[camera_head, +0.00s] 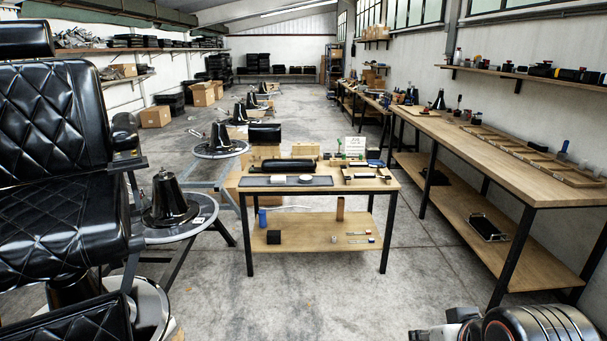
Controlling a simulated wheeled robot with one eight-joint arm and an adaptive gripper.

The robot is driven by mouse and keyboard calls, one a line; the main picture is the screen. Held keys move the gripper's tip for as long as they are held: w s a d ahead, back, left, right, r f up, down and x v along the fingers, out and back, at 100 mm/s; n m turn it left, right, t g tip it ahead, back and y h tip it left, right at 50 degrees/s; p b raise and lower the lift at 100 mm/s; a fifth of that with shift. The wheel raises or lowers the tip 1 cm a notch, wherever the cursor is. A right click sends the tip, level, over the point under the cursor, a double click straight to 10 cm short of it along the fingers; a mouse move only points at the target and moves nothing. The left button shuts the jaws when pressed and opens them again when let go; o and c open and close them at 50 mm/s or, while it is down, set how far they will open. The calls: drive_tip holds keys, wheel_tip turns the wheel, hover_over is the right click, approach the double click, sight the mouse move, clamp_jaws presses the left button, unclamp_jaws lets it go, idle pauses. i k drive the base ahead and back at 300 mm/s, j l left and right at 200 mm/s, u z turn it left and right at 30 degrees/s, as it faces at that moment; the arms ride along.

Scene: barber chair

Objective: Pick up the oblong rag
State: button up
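No thing in view is clearly an oblong rag. On the small wooden table (379,183) in the middle lies a dark flat mat (256,182). Two small pale items lie on it: a flat oblong one (278,180) and a rounder one (306,179). They are too small to tell if either is cloth. A black padded roll (289,165) lies just behind the mat. Part of my arm (540,325) shows at the bottom right, well apart from the table. A metallic piece at its left (440,332) may be my gripper, cut off by the picture edge; its fingers cannot be made out.
A black barber chair (55,165) fills the left side. A long wooden workbench (500,165) runs along the right wall. The small table's lower shelf (305,235) holds a black box (273,237) and other small items. The concrete floor in front of the small table is clear.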

sight(274, 180)
drive_tip(key=i+u, duration=0.2)
drive_tip(key=i, duration=0.3)
drive_tip(key=i+l+u, duration=0.2)
drive_tip(key=i, duration=0.3)
drive_tip(key=i+l+u, duration=0.2)
drive_tip(key=i, duration=0.25)
